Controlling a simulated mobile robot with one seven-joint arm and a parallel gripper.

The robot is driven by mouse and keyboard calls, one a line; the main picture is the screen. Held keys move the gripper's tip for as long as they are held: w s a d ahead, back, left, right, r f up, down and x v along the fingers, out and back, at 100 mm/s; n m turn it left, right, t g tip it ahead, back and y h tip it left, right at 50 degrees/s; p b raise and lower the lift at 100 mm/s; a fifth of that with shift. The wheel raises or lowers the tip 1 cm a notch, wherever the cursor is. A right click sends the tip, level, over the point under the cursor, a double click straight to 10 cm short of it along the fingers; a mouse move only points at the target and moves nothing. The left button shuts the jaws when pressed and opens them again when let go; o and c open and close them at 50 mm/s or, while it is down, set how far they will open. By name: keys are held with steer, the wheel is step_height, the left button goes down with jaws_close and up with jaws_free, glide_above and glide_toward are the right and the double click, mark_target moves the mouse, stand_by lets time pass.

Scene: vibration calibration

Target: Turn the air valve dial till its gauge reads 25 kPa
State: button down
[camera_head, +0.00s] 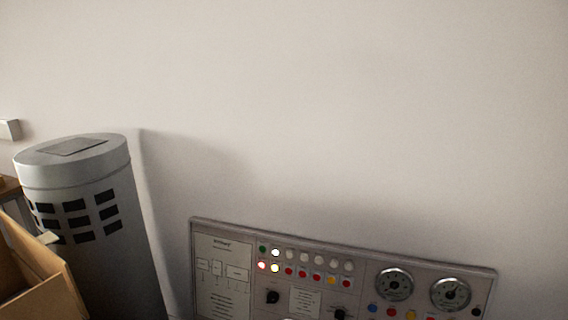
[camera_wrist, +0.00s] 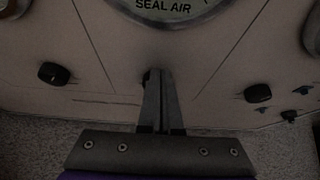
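My gripper (camera_wrist: 160,76) reaches up from the bottom of the wrist view, with its two fingers close together. A small dark knob (camera_wrist: 146,76) shows at the left of the fingertips; the rest of it is hidden behind them. I cannot tell whether the fingers grip it. Just above is the lower rim of a round gauge marked "SEAL AIR" (camera_wrist: 168,7). Its needle and reading are out of view, and no kPa value is legible. My gripper does not show in the head view.
Black knobs stand on the panel at the left (camera_wrist: 54,73) and right (camera_wrist: 258,92) of my gripper. The head view shows a control panel (camera_head: 224,275) with lit buttons and two gauges, a grey cylinder (camera_head: 85,165) and an open box (camera_head: 40,270). The wall above is bare.

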steer(key=shift+s+a+r+p, duration=0.2)
steer(key=shift+s+a+r, duration=0.1)
steer(key=shift+s, duration=0.6)
steer(key=shift+s+a+r+p, duration=0.15)
steer(key=shift+s+a+r, duration=0.15)
steer(key=shift+s, duration=0.6)
steer(key=shift+s+a+r+p, duration=0.2)
steer(key=shift+s+a+r, duration=0.1)
steer(key=shift+s, duration=0.6)
